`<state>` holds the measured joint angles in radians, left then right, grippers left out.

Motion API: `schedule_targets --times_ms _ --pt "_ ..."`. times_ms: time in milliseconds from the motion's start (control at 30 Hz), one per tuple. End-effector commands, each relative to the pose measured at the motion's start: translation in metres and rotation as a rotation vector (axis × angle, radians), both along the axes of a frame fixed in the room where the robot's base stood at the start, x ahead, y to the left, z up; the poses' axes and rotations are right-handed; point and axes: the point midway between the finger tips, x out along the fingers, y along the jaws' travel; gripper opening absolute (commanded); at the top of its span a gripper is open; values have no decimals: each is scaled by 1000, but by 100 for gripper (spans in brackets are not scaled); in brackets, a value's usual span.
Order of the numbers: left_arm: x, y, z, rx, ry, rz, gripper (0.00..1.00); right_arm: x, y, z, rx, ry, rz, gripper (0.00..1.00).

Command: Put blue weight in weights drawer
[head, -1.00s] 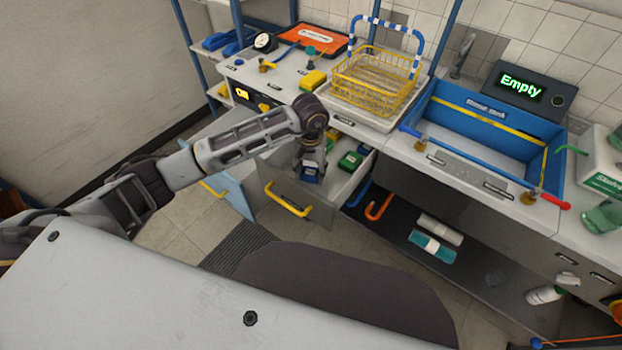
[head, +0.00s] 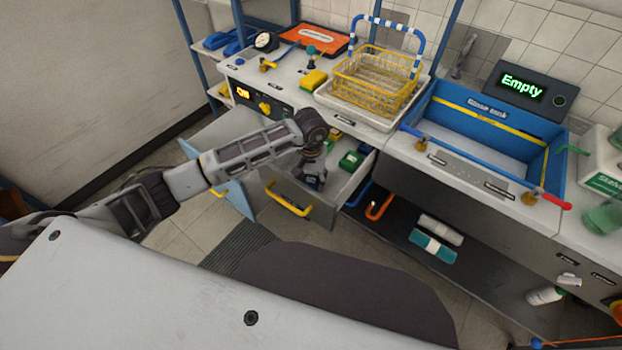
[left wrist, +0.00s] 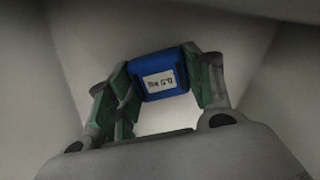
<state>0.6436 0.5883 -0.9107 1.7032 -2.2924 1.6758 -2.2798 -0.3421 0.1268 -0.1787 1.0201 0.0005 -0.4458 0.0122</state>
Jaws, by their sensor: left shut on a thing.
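The blue weight (left wrist: 160,84) has a white label and sits between the fingers of my left gripper (left wrist: 158,78) in the left wrist view. In the head view my left gripper (head: 311,172) points down into the open drawer (head: 327,197), near its left side, with the blue weight (head: 314,182) at its tips. The gripper is shut on the weight. Whether the weight touches the drawer floor I cannot tell. Green weights (head: 350,161) lie in the drawer to the right. My right gripper is not seen.
A yellow handle (head: 288,203) is on the drawer front. A blue sink (head: 480,130) is to the right. An open blue-edged cabinet door (head: 235,190) stands left of the drawer.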

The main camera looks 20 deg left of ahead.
Motion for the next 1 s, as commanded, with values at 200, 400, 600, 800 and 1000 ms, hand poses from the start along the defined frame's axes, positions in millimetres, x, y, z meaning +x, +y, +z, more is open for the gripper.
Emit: schedule_targets --times_ms 200,400,600,800,1000 --pt "1 0 1 -1 -2 0 10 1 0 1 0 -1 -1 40" --pt "1 0 0 -1 -2 -1 10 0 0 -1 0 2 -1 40" --pt "0 0 -2 0 0 -1 62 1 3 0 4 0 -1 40" --pt "0 0 -2 0 0 -1 73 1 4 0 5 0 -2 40" --pt "0 0 -2 0 0 -1 73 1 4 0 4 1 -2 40"
